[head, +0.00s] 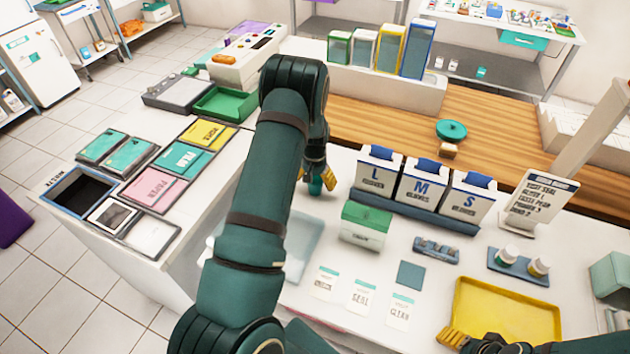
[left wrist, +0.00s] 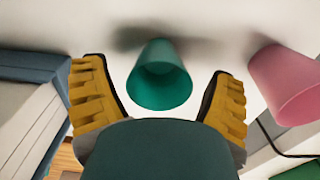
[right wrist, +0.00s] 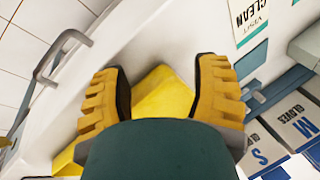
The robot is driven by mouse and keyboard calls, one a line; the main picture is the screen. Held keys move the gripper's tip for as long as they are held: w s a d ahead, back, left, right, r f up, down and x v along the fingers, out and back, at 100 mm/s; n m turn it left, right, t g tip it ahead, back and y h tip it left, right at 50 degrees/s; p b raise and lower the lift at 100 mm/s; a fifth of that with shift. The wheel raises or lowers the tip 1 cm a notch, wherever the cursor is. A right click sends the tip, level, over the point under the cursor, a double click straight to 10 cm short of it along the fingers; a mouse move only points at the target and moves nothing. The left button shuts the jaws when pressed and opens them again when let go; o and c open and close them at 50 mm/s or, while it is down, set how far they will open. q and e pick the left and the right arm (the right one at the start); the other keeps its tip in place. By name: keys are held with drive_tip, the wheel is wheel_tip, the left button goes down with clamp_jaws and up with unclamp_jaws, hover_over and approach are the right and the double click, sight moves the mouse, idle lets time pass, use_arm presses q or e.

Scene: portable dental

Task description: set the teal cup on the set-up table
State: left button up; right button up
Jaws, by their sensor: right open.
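The teal cup (left wrist: 162,78) stands on the white surface between the spread fingers of my left gripper (left wrist: 158,100) in the left wrist view. Gaps show on both sides of the cup, so the left gripper is open around it without touching. In the head view only a bit of the teal cup (head: 315,187) shows below the left gripper (head: 317,176); my arm hides part of that area. My right gripper (head: 455,338) is at the lower edge of the head view, beside the yellow tray (head: 545,345). In the right wrist view it is open and empty.
A pink cup (left wrist: 290,88) stands right of the teal cup in the left wrist view. Glove boxes (head: 421,186) and a green-and-white box (head: 366,226) are right of my left gripper in the head view. Pouches (head: 155,188) lie at left.

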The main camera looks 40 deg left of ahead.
use_arm(q)
drive_tip(key=shift+r, duration=0.15)
use_arm(e)
drive_tip(key=shift+r, duration=0.15)
use_arm(q)
drive_tip(key=shift+r+p, duration=0.2)
drive_tip(key=shift+p, duration=0.1)
use_arm(e)
drive_tip(key=shift+r, duration=0.2)
use_arm(q)
wheel_tip(320, 180, up, 12)
use_arm(e)
drive_tip(key=shift+r, duration=0.15)
use_arm(q)
drive_tip(key=shift+f, duration=0.15)
